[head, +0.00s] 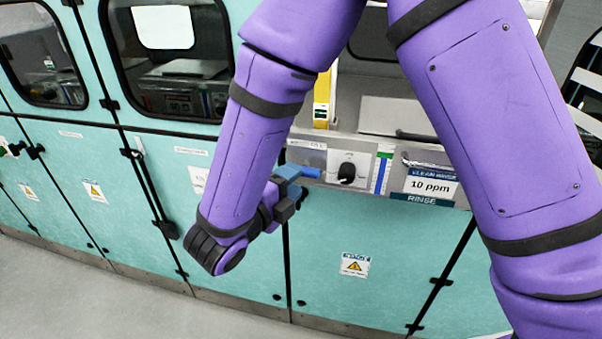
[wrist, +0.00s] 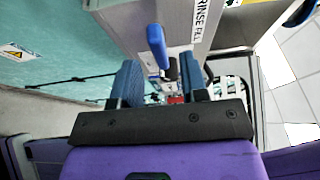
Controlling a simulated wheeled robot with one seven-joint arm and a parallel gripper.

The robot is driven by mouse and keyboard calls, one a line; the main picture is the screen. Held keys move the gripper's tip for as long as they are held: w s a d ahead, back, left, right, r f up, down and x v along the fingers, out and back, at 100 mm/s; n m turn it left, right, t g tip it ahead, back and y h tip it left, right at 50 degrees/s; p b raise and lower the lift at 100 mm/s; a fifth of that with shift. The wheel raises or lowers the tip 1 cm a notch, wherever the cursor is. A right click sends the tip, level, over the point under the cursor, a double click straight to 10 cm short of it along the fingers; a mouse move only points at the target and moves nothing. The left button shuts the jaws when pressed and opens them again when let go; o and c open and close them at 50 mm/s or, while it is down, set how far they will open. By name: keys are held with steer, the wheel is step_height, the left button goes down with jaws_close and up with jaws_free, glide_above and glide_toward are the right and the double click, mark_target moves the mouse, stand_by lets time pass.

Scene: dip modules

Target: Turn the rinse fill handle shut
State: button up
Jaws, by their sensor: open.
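The rinse fill handle (head: 308,172) is a bright blue lever on the front panel, beside a FILL label in the head view. Its left part is hidden behind my gripper. In the wrist view the blue handle (wrist: 157,45) lies just beyond the fingertips, roughly in line with the gap between them, with the RINSE FILL label to its right. My gripper (wrist: 160,78) is open, with its two dark blue fingers apart and nothing held between them. It also shows in the head view (head: 286,190), close to the handle. I cannot tell whether it touches the handle.
A black knob (head: 347,173) on a white plate sits right of the handle. A blue and green level gauge (head: 382,170) and a 10 ppm sign (head: 432,186) follow further right. Teal cabinet doors (head: 340,230) lie below. Grey floor (head: 90,290) is clear at lower left.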

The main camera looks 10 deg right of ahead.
steer(key=shift+x, duration=1.7)
jaws_close()
